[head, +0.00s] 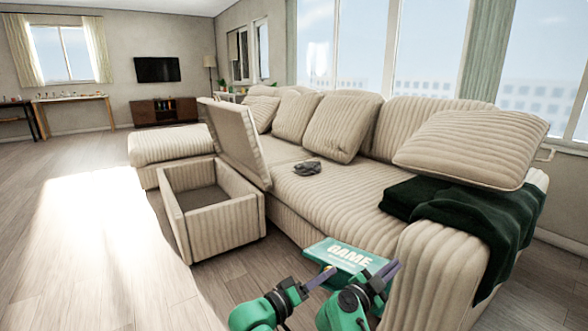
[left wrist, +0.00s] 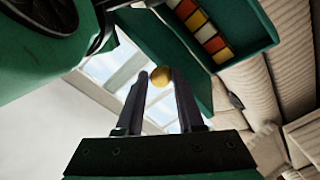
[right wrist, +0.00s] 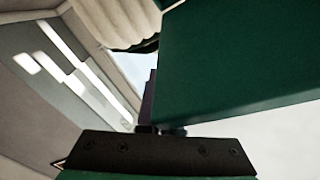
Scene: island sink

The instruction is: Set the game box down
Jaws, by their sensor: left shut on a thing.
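In the left wrist view the box (left wrist: 232,22) shows dark green with coloured tiles, and a small yellow round shape lies between the fingertips. My right gripper (head: 388,270) is at the box's right end. In the right wrist view the box (right wrist: 235,65) hides one finger, so its opening is unclear.
A ribbed beige sofa (head: 345,200) runs along the right, with a dark green blanket (head: 480,215) over its near arm. An open storage ottoman (head: 225,222) stands left of the box. A small grey item (head: 307,168) lies on the seat. Floor at left is clear.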

